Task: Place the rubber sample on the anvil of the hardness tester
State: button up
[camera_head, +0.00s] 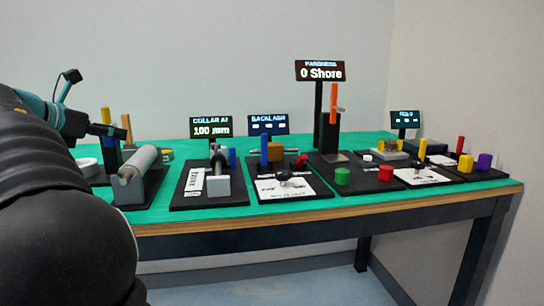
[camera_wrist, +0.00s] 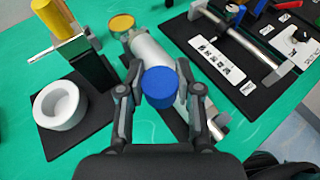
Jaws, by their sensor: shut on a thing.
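My gripper (camera_wrist: 161,92) is shut on a short blue cylinder (camera_wrist: 160,84), which looks like the rubber sample, its round top facing the wrist camera. The hardness tester (camera_head: 330,135) stands right of centre, a dark column with an orange upright part and a display (camera_head: 320,71) reading 0 Shore. A small grey plate at its foot looks like the anvil (camera_head: 336,158); nothing is seen on it. The held cylinder is far left of the tester.
A green disc (camera_head: 342,176) and a red disc (camera_head: 386,173) lie on the tester's black board. Below my gripper are a grey roller (camera_wrist: 150,55) and a white ring (camera_wrist: 60,104). Other stations with displays and upright posts stand between my gripper and the tester.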

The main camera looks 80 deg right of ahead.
aim_at(337, 158)
jog(key=u, duration=0.55)
jog(key=k, duration=1.45)
jog(key=z, duration=1.7)
jog(key=i, duration=0.5)
